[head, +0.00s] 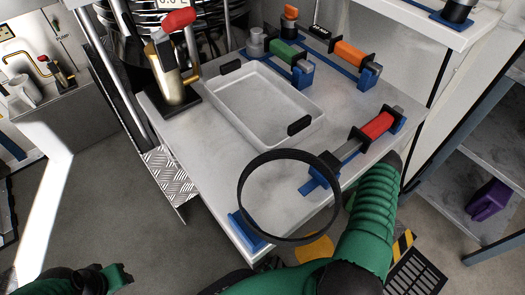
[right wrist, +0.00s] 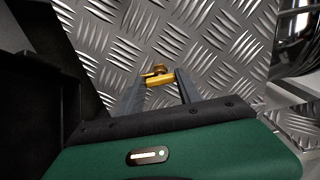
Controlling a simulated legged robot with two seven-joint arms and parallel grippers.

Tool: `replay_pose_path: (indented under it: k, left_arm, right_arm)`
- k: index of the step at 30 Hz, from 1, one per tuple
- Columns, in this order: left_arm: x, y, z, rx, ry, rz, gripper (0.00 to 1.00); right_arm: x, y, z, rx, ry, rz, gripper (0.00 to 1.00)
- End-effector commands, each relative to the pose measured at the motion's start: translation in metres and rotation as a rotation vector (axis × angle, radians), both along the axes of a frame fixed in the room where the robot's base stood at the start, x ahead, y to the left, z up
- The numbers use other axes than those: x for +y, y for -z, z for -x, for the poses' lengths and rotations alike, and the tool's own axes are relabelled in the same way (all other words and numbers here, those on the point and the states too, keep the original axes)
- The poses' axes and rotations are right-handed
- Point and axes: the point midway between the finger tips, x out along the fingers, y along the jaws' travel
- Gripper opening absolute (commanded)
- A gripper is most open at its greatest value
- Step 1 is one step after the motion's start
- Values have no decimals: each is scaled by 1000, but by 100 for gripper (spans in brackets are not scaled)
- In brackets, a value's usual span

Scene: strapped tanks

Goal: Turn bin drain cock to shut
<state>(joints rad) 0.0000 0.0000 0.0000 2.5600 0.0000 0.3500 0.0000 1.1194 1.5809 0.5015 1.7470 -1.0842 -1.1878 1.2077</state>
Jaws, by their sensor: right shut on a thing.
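In the right wrist view, my right gripper (right wrist: 160,84) is shut on a small yellow-gold handle (right wrist: 160,79), which looks like the drain cock's lever. The handle lies crosswise between the two grey fingertips, in front of a diamond-plate metal wall (right wrist: 210,45). The cock's body and the bin around it cannot be made out. In the head view my right arm rises at the lower right, and its gripper is not visible. A green and black part of my left arm shows at the bottom left; its finger opening cannot be made out.
A white worktop (head: 205,150) holds a shallow white tray (head: 262,105), a red-handled brass tap (head: 170,75) and several clamp-like blue fixtures. A large black ring (head: 243,187) shows over its near end. Shelving with a purple object (head: 488,200) stands right. Floor is open at left.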

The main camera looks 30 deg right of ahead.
Motion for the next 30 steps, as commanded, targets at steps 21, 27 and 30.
replay_pose_path:
  k: [21,27,30]
  left_arm:
    - [0,-9,0,0,0,0,36]
    - [0,-35,0,0,0,0,36]
    - [0,-47,0,0,0,0,36]
  right_arm:
    - [-4,-2,13,3,6,1,64]
    - [-8,-6,64,5,8,-2,64]
    - [-10,-5,95,5,8,-2,64]
